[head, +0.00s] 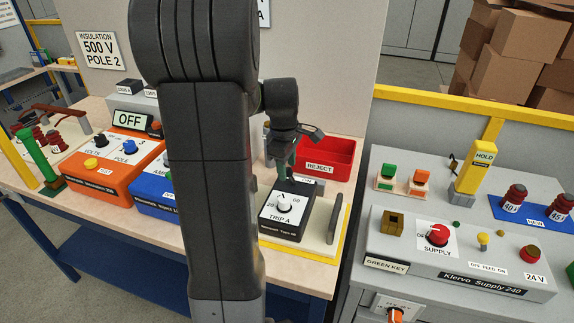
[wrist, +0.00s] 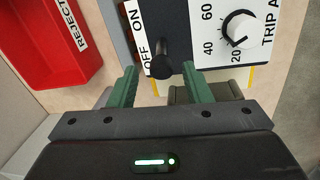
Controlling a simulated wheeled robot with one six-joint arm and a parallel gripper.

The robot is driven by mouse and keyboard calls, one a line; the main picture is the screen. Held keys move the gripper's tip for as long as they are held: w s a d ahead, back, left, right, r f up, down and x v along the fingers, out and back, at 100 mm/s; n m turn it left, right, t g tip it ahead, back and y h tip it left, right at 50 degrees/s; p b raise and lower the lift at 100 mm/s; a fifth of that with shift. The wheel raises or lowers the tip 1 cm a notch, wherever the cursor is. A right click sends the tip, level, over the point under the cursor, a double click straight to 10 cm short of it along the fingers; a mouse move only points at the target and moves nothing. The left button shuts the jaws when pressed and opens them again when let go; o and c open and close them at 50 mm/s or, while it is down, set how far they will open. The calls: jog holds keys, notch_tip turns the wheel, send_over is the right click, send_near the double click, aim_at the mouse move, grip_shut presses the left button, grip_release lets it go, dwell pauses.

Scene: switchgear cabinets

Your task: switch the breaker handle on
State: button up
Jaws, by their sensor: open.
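The breaker (head: 288,232) is a black box with a white TRIP A dial, standing on a cream board on the left bench. Its black handle (wrist: 164,52) shows in the wrist view beside a white strip lettered ON and OFF (wrist: 152,52). The handle's knob is at the OFF lettering. My gripper (head: 288,170) is over the back of the breaker. In the wrist view its two green fingers (wrist: 160,70) are open, one on each side of the knob, with gaps visible. Whether they reach down to the knob's depth I cannot tell. In the head view the handle is hidden.
A red REJECT bin (head: 325,160) stands close behind the breaker. A grey upright handle (head: 335,218) is on the board to its right. Orange (head: 112,165) and blue meter boxes sit left. A grey supply console (head: 460,255) is on the right bench.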

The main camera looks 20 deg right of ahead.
jog(key=shift+f, duration=0.4)
